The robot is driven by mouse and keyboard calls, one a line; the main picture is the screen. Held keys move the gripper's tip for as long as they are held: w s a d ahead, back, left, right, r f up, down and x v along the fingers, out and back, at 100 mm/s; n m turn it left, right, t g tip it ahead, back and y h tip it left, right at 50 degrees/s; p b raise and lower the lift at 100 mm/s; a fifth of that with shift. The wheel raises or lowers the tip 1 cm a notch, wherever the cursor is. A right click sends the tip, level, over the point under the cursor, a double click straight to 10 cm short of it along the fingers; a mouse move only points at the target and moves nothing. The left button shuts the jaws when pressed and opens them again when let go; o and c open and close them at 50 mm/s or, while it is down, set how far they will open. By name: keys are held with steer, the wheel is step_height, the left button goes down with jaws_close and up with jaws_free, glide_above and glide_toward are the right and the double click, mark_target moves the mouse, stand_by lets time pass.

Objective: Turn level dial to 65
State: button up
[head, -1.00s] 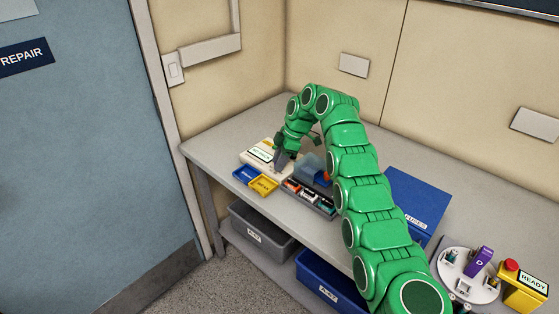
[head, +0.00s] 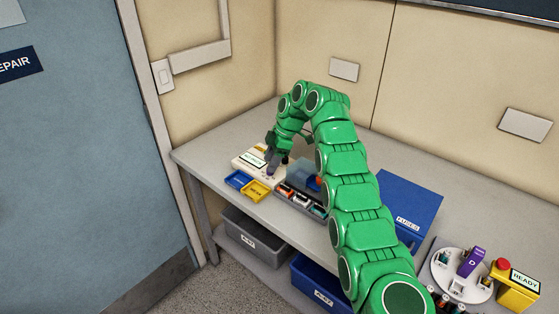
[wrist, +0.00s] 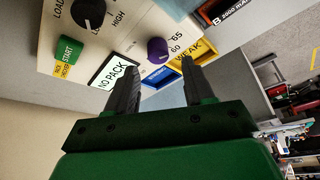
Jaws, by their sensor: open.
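The level dial (wrist: 158,50) is a purple knob on the white panel of a device (wrist: 128,40), beside printed marks 65 and 60. Its pointer is too unclear to read. My gripper (wrist: 161,66) is open, its two dark fingers to either side of the dial in the wrist view. I cannot tell whether they touch it. In the head view my gripper (head: 271,165) hangs over the right part of the white device (head: 241,166), at the back left of the bench.
The panel also has a black knob (wrist: 88,12), a green START button (wrist: 68,49) and a NO PACK display (wrist: 109,74). Blue (head: 238,180) and yellow (head: 257,191) trays lie in front; a grey rack (head: 300,199) stands right. A blue case (head: 408,200) lies farther right.

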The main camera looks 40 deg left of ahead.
steer(key=shift+d+r, duration=0.1)
steer(key=shift+r, duration=0.35)
steer(key=shift+s, duration=0.1)
steer(key=shift+d+r, duration=0.1)
steer(key=shift+r, duration=0.05)
steer(key=s+d+r, duration=0.8)
steer(key=d+r, duration=0.1)
steer(key=d, duration=0.1)
steer(key=shift+s+d+r, duration=0.15)
steer(key=shift+s+d, duration=0.1)
stand_by(1.5)
stand_by(0.5)
